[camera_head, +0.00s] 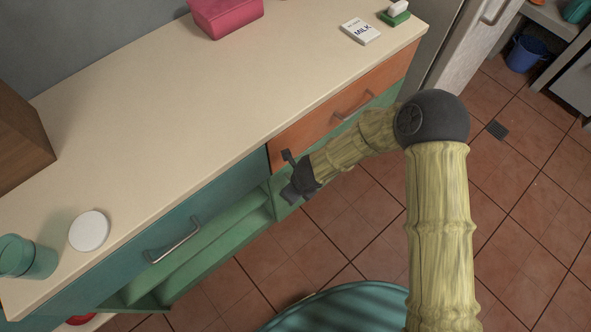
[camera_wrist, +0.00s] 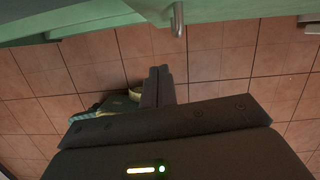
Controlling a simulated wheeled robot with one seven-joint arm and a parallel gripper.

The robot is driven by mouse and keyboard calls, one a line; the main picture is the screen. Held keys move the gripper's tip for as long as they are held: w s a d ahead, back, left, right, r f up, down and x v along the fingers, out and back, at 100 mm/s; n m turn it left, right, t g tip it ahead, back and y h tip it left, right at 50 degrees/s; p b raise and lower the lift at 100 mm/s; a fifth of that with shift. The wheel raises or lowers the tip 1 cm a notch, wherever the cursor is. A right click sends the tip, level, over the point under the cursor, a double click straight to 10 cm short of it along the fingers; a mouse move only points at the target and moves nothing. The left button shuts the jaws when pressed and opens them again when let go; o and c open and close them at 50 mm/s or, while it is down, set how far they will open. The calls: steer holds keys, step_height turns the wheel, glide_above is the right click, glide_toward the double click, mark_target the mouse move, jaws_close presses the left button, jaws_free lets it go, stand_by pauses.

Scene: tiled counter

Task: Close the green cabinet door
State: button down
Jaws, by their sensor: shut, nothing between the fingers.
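The green cabinet (camera_head: 200,261) runs along the counter's lower front, left of centre in the head view. A pale green interior with long ledges shows there; I cannot tell which part is the door panel. My gripper (camera_head: 301,177) is beside the right end of this green part, in front of the counter. My arm hides some of the front. In the wrist view, the shut, empty fingers (camera_wrist: 158,72) point up toward a green panel (camera_wrist: 85,20) with a metal handle (camera_wrist: 178,19). I cannot tell whether they touch it.
A teal front with a metal handle (camera_head: 173,241) is above the open green part. An orange drawer (camera_head: 325,118) is to its right. Tiled floor (camera_head: 345,215) lies in front.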

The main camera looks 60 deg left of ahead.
steer(key=w+d+r, duration=0.1)
steer(key=d+r, duration=0.5)
steer(key=r, duration=0.3)
steer(key=shift+w+d+r, duration=0.15)
steer(key=shift+r, duration=0.2)
stand_by(0.3)
stand_by(0.5)
